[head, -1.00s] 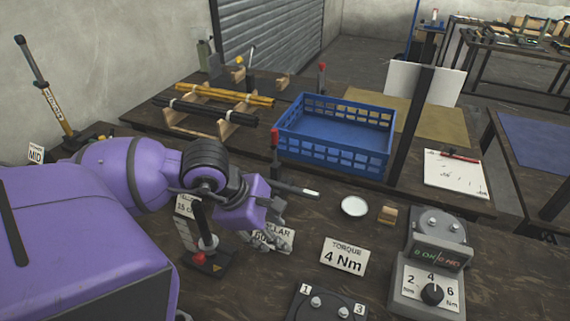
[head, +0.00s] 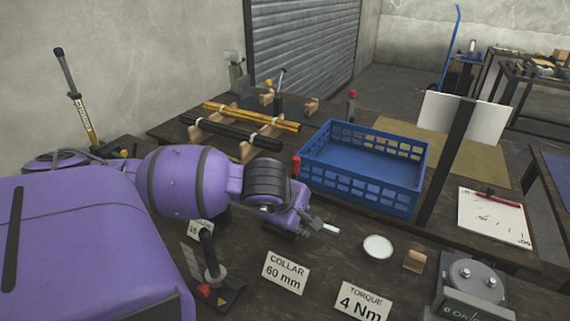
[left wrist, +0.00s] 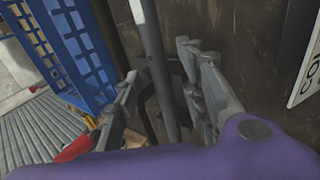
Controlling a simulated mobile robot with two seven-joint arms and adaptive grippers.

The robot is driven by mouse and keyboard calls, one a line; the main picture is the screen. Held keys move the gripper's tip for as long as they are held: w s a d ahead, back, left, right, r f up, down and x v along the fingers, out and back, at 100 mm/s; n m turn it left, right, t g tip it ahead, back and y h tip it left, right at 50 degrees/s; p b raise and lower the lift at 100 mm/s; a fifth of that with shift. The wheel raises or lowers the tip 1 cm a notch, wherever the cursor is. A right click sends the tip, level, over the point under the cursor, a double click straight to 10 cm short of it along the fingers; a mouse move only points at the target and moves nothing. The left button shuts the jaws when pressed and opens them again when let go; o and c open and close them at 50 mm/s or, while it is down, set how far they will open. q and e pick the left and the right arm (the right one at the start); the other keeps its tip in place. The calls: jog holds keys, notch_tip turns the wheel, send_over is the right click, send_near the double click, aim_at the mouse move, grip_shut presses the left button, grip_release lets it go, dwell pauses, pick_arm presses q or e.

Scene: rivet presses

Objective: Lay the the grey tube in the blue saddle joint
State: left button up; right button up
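The grey tube (head: 331,229) shows only as a short pale end beyond my left gripper (head: 312,222) in the head view; the rest is hidden by the gripper. In the left wrist view the tube (left wrist: 151,45) runs from the top edge down between the two fingers of my left gripper (left wrist: 160,85). The fingers stand apart, one on each side of the tube, with gaps visible, so the gripper looks open around it. I cannot make out the blue saddle joint in either view. My right gripper is not in view.
A blue crate (head: 355,196) stands behind the gripper, with a red-topped clamp (head: 296,165) by its corner. A rack with yellow and black tubes (head: 245,118) lies further back. A white dish (head: 378,247), a wooden block (head: 415,260) and a collar sign (head: 285,272) are nearby.

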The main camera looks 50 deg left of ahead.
pick_arm(q)
grip_shut()
jog(key=shift+r, duration=0.1)
dwell(0.4)
